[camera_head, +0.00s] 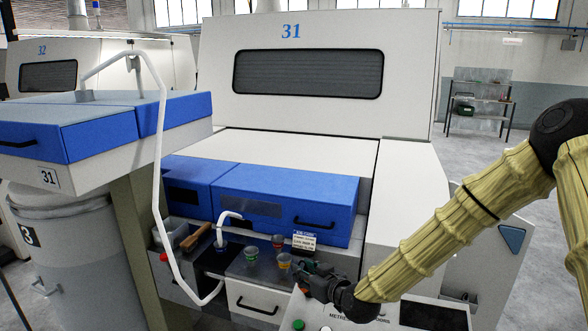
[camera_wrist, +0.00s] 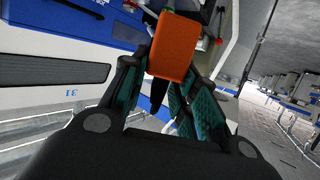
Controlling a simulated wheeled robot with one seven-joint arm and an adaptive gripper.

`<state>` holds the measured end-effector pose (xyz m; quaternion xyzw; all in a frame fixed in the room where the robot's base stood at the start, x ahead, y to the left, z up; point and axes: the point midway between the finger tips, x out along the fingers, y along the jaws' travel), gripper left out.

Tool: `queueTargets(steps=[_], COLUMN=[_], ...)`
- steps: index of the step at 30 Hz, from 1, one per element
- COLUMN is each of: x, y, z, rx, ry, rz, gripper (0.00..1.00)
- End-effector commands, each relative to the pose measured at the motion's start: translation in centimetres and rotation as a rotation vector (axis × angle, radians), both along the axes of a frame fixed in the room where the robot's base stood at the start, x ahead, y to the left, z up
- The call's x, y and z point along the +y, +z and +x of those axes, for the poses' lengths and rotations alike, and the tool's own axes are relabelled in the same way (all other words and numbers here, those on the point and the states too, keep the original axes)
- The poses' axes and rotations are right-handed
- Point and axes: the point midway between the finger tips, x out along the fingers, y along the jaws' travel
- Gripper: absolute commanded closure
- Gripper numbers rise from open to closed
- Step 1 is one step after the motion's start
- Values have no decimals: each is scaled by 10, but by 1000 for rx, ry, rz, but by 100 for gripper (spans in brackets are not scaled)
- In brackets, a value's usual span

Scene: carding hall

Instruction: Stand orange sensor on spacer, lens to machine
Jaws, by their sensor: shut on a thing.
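My gripper (camera_head: 314,284) is in front of the machine's work shelf, at the lower middle of the head view. In the wrist view its teal-padded fingers are closed on the orange sensor (camera_wrist: 175,46), a block with rounded corners held at the fingertips. A dark part shows below the block between the fingers. The sensor's lens is not visible, so I cannot tell which way it faces. In the head view the gripper mostly hides the sensor. I cannot make out the spacer for certain in either view.
Several small cups, one of them green-rimmed (camera_head: 251,254), stand on the dark shelf left of my gripper. A white hooked pipe (camera_head: 226,222) and a wooden-handled brush (camera_head: 196,237) are further left. A small notice card (camera_head: 304,241) stands behind. The blue cover (camera_head: 285,200) closes off the back.

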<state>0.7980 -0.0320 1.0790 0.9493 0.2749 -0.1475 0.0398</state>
Motion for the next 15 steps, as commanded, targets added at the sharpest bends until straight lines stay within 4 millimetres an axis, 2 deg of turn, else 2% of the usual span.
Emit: queueTargets(steps=[5, 15], x=[-18, -74], y=[-23, -96], z=[-26, -99], rx=[4, 8], ry=[-66, -284], rz=[-2, -6], gripper=[99, 99])
